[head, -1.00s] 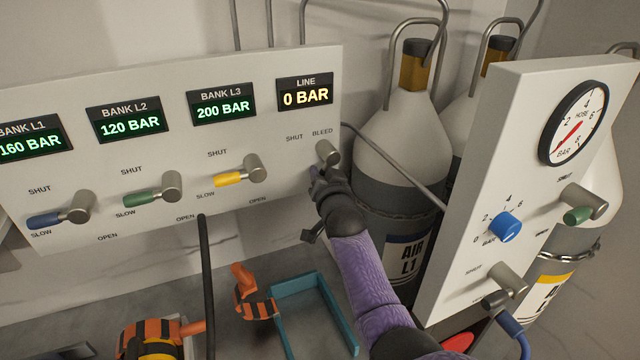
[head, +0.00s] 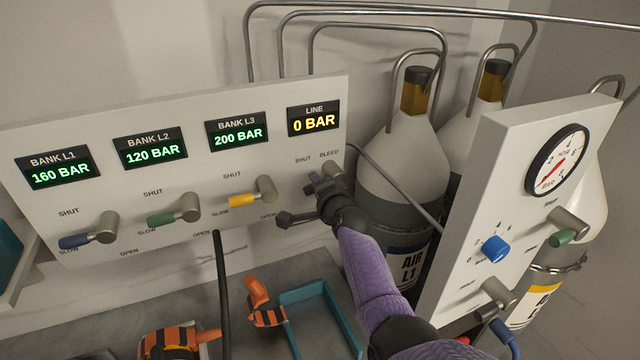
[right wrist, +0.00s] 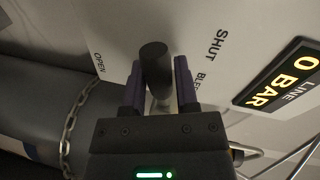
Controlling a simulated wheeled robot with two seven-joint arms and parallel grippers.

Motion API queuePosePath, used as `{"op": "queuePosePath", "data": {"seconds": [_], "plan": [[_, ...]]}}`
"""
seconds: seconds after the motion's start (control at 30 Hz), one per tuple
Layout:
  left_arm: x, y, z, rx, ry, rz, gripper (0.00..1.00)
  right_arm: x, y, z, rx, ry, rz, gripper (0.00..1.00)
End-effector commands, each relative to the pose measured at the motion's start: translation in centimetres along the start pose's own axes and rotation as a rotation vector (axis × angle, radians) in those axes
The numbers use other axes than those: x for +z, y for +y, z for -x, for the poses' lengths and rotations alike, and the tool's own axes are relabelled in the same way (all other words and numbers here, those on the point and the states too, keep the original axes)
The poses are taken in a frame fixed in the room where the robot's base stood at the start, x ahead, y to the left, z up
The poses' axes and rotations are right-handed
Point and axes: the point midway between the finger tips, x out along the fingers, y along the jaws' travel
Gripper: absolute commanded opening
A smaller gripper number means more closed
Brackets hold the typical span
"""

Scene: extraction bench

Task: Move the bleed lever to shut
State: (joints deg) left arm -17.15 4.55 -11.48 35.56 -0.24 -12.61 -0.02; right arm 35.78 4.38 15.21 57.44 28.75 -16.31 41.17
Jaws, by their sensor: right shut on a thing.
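The bleed lever (head: 332,168) is at the right end of the wall panel, under the LINE display and the SHUT and BLEED labels. My right gripper (head: 318,180) reaches it from below on the purple-sleeved arm, and it hides most of the handle in the head view. In the right wrist view, the lever's dark cylindrical handle (right wrist: 155,64) stands between the two purple fingers of my right gripper (right wrist: 159,85), which is shut on it. The exact lever angle is hard to tell. My left gripper is not in view.
The LINE display (head: 314,120) reads 0 BAR. Blue, green and yellow bank levers (head: 252,192) are to the left. Gas cylinders (head: 405,165) and a gauge panel (head: 480,215) stand close on the right.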

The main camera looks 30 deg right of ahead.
Motion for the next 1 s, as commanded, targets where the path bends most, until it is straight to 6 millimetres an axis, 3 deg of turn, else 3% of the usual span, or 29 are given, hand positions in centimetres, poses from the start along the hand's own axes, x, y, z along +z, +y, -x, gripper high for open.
{"op": "queuePosePath", "data": {"seconds": [0.43,1.0], "plan": [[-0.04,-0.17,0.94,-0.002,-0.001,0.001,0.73,-0.14,-1.10,0.20,-0.001,-0.043,-0.219,0.00],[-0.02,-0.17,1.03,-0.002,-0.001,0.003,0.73,-0.22,-1.24,0.22,-0.002,-0.049,-0.257,0.00]]}}
